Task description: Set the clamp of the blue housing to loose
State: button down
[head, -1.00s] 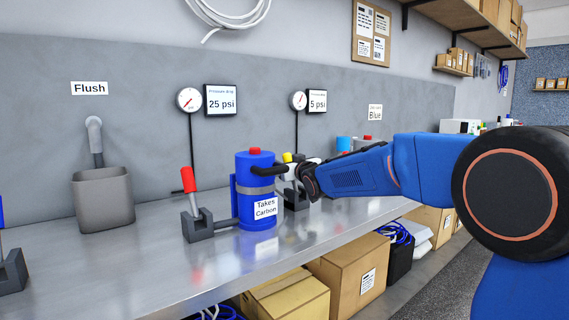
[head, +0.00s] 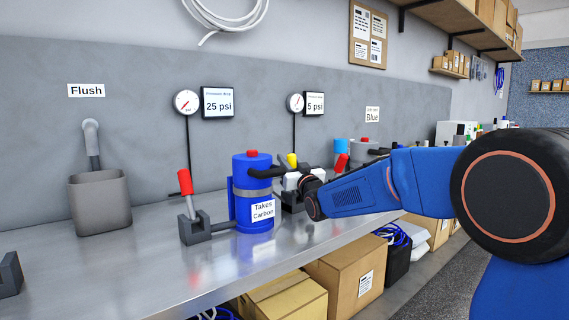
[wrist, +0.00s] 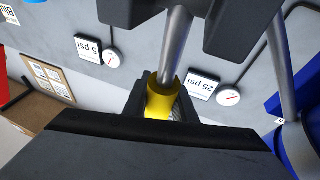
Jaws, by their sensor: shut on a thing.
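The blue housing (head: 252,215) stands upright on the bench, with a red cap, a grey band (head: 248,193) around it and a "Takes Carbon" label. A black handle (head: 264,173) sticks out from its upper right side toward my gripper. Just right of it is a yellow-tipped lever (head: 292,160) above a dark grey block. The blue housing shows at the right edge there. The lever's base is partly hidden.
A red-handled lever (head: 185,182) on a grey block stands left of the housing. Another red handle (head: 341,163) is behind my arm. A grey flush bin (head: 100,203) is at the left. Gauges read 25 psi and 5 psi on the wall. The bench front is clear.

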jog(key=shift+s+d+r+t, duration=0.1)
jog(key=shift+s+d+t, duration=0.1)
jog(key=shift+s+t, duration=0.2)
jog(key=c, duration=1.5)
grip_release()
jog(key=shift+o, duration=0.2)
jog(key=shift+s+d, duration=0.15)
jog(key=shift+s, duration=0.2)
jog(key=s+d, duration=0.4)
jog(key=s, duration=0.7)
jog(key=shift+s+f, duration=0.2)
jog(key=shift+s, duration=0.1)
